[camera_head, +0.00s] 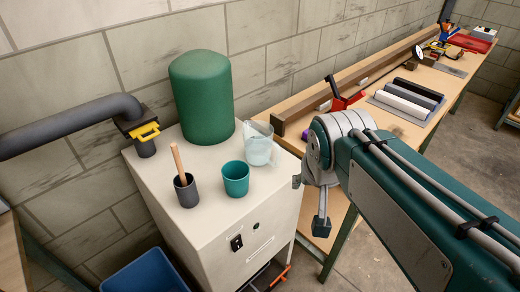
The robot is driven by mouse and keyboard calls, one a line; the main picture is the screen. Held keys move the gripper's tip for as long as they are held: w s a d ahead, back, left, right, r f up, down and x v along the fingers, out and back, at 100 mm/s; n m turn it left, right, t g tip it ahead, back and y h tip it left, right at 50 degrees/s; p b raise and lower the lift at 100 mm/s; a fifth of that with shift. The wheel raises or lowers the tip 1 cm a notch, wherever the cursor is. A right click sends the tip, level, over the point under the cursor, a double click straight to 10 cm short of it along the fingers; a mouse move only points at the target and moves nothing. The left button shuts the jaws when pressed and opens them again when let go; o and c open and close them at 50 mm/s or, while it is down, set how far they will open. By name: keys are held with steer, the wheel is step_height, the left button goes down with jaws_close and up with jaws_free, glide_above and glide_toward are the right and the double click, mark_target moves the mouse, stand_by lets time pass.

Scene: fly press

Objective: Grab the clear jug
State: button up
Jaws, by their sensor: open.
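The clear jug (259,146) stands upright on top of the white cabinet (213,224), near its right edge. It is see-through, with its handle on the upper left side. My gripper (310,205) is at the end of my green arm, to the right of the jug and apart from it. It is open, with nothing seen between its fingers. Part of the gripper is hidden behind my wrist.
A green cup (235,180) stands close to the jug, front left. A grey mortar (187,190) with a wooden pestle stands farther left. A large green cylinder (203,98) rises behind. A wooden workbench (362,88) with tools runs right. A blue bin (145,273) is below.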

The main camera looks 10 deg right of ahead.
steer(key=w+m, duration=0.2)
steer(key=w, duration=0.6)
steer(key=m+g+h, duration=0.1)
steer(key=m+h, duration=0.1)
steer(key=m, duration=0.2)
glide_toward(278, 154)
steer(key=shift+m, duration=0.3)
steer(key=x, duration=1.2)
steer(key=shift+f, duration=0.15)
jaws_close()
